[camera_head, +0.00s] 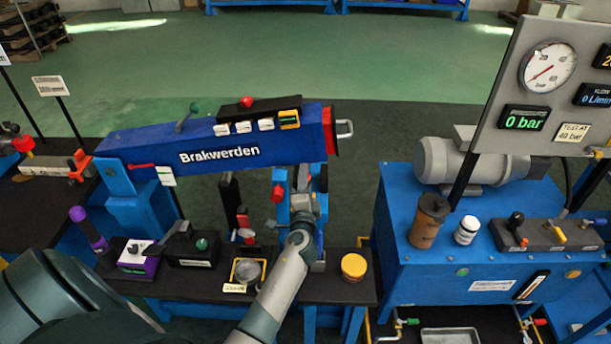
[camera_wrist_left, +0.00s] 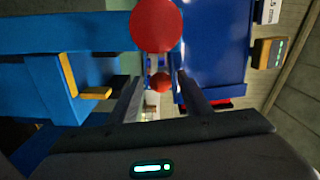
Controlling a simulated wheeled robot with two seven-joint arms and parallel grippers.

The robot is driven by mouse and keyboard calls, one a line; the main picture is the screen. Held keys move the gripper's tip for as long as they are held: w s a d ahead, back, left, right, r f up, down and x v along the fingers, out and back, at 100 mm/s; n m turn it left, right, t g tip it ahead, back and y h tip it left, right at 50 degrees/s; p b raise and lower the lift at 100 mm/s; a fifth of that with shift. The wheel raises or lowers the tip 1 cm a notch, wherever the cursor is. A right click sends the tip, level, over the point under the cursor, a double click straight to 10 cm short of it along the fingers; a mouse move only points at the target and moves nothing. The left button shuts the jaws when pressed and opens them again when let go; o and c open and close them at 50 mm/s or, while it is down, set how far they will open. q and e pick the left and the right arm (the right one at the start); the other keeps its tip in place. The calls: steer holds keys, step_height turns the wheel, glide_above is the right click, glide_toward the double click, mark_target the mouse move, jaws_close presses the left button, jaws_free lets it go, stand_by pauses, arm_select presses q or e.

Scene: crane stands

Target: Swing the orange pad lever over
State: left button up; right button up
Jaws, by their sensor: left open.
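My left gripper (camera_head: 305,198) reaches in beside the front end of the blue boom (camera_head: 215,142) marked Brakwerden, and my wrist hides much of it. In the left wrist view its two dark fingers (camera_wrist_left: 160,95) are apart, with nothing held between them. A large red ball (camera_wrist_left: 157,25) shows ahead of the fingers, and a smaller red ball (camera_wrist_left: 160,82) shows in the gap. I cannot tell whether either belongs to the orange pad lever. A red-orange handle (camera_head: 78,165) stands on the far-left bench, apart from the gripper. The right gripper is not seen.
A dark bench top (camera_head: 335,292) carries a yellow-lidded jar (camera_head: 353,267) and a purple-handled tool (camera_head: 88,228). To the right is a blue pump unit (camera_head: 400,255) with levers and a gauge panel (camera_head: 545,85). Green floor (camera_head: 330,55) lies open behind.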

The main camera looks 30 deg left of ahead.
arm_select(q)
steer(key=shift+w+a, duration=0.4)
steer(key=shift+w, duration=0.2)
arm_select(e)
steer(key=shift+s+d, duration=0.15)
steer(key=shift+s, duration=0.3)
arm_select(q)
jaws_close()
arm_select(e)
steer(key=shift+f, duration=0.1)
arm_select(q)
steer(key=shift+d+f+b, duration=0.1)
steer(key=shift+b, duration=0.2)
steer(key=shift+w+d+b, duration=0.1)
steer(key=shift+d+b, duration=0.1)
steer(key=shift+b, duration=0.45)
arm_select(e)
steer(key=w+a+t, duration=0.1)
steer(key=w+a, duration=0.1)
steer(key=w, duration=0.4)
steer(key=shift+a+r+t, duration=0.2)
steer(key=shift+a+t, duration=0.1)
arm_select(q)
steer(key=shift+d, duration=0.1)
